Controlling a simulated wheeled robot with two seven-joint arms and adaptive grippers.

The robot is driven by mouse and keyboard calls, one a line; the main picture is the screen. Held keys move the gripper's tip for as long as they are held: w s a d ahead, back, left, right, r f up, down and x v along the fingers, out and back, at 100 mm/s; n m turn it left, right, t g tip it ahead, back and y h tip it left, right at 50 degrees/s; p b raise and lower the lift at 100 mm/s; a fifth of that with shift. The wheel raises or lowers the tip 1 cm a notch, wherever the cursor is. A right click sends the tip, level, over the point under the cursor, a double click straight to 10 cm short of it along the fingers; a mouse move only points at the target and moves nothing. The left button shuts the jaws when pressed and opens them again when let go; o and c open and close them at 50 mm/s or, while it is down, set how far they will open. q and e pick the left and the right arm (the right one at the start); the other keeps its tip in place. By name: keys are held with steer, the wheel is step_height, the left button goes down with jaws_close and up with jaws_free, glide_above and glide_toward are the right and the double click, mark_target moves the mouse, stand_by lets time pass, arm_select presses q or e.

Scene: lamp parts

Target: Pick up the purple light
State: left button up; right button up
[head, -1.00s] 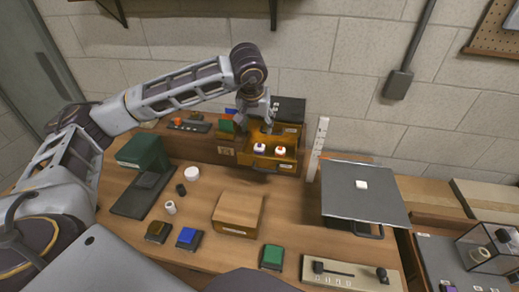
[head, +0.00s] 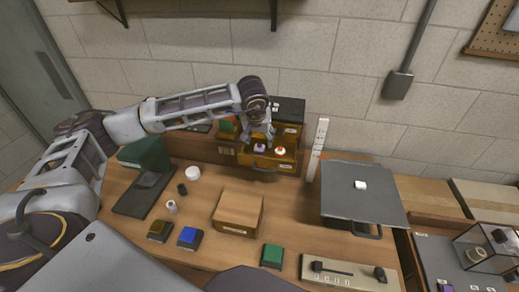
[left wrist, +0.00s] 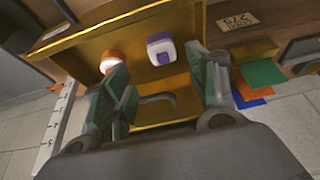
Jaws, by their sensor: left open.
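The purple light (head: 261,147) is a small white piece with a purple top, in an open yellow-brown drawer (head: 262,161) at the back of the table. In the left wrist view the purple light (left wrist: 160,48) lies ahead, between the lines of the two fingers. My left gripper (head: 261,138) is open and empty above the drawer, close to the purple light. It also shows in the left wrist view (left wrist: 166,78), with its fingers spread. An orange-topped white light (head: 280,150) lies in the drawer beside it, near one finger in the left wrist view. My right gripper does not show.
A white ruler-like post (head: 317,150) stands right of the drawer. A grey panel (head: 360,190) with a white block is further right. A brown box (head: 238,211) and green, blue and brown-topped blocks stand in front. Bare tabletop lies between them.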

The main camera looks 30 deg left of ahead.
mark_target(259, 145)
arm_select(q)
steer(key=shift+f, duration=0.1)
steer(key=shift+a+p+x, duration=0.25)
steer(key=shift+p+x, duration=0.45)
steer(key=shift+x, duration=1.85)
steer(key=shift+s, duration=0.1)
steer(key=c, duration=1.1)
steer(key=shift+o, duration=0.2)
steer(key=shift+d+r, duration=0.1)
steer(key=shift+r, duration=0.1)
